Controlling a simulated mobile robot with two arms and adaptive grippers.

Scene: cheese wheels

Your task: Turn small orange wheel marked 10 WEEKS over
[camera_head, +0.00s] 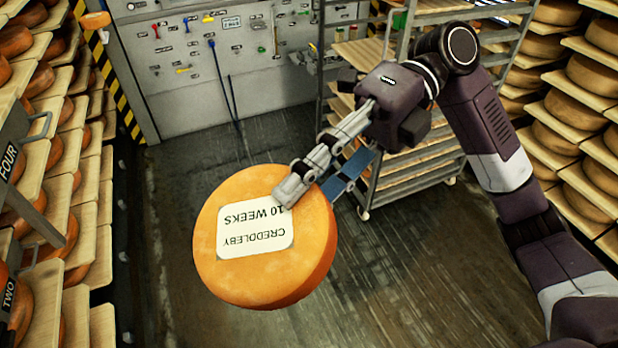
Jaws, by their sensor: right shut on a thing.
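The orange cheese wheel (232,280) is held in the air over the floor, left of the picture's middle. Its flat face with a white label (255,229) is turned up toward me. The label reads "CREDDLEBY 10 WEEKS" and appears upside down. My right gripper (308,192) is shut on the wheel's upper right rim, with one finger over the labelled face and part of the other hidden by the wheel. The wheel's underside is hidden. My left gripper is not in view.
Shelves of cheese wheels line the left side (57,140) and the right side (580,95). A metal rack trolley (415,170) with wooden boards stands behind my right arm. A wall tool panel (215,75) is at the back. The floor (400,285) below is open.

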